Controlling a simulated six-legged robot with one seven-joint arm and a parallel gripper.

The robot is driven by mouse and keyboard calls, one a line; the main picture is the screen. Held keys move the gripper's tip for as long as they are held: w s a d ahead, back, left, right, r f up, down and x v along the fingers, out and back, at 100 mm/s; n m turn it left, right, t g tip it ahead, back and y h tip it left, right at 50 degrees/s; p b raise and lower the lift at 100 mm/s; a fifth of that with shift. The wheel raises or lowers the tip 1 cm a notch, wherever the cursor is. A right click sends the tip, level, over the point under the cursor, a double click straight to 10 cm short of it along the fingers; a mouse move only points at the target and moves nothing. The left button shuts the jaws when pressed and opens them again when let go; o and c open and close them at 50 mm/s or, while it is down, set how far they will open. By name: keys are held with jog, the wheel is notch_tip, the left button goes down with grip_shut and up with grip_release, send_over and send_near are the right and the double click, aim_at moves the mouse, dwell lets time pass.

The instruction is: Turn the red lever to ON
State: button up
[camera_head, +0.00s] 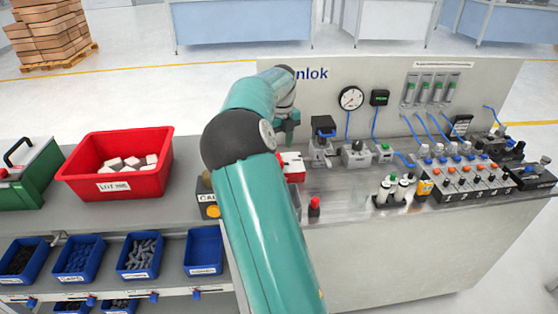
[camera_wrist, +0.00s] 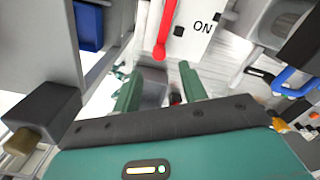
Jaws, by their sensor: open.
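The red lever (camera_wrist: 164,28) shows in the wrist view as a rod with a rounded end, lying on a white plate (camera_wrist: 192,42) with the black label "ON" to its right. My gripper (camera_wrist: 158,74) is open, with two green fingers apart and nothing between them. The lever's rounded end is just beyond the fingertips, roughly in line with the gap, and no contact shows. In the head view, my gripper (camera_head: 287,128) is above and behind a red and white box (camera_head: 293,168), partly hidden by my arm. The lever itself is not clear there.
A grey panel (camera_head: 380,62) with a gauge (camera_head: 351,98) stands behind the bench. Valves and fittings (camera_head: 323,140) are right of my gripper. A small red-topped part (camera_head: 314,206) stands near the front. A red bin (camera_head: 118,180) of white blocks is at left.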

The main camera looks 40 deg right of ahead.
notch_tip(320, 180, down, 7)
jog(key=shift+r, duration=0.1)
jog(key=shift+a, duration=0.1)
jog(key=shift+c, duration=0.2)
grip_shut()
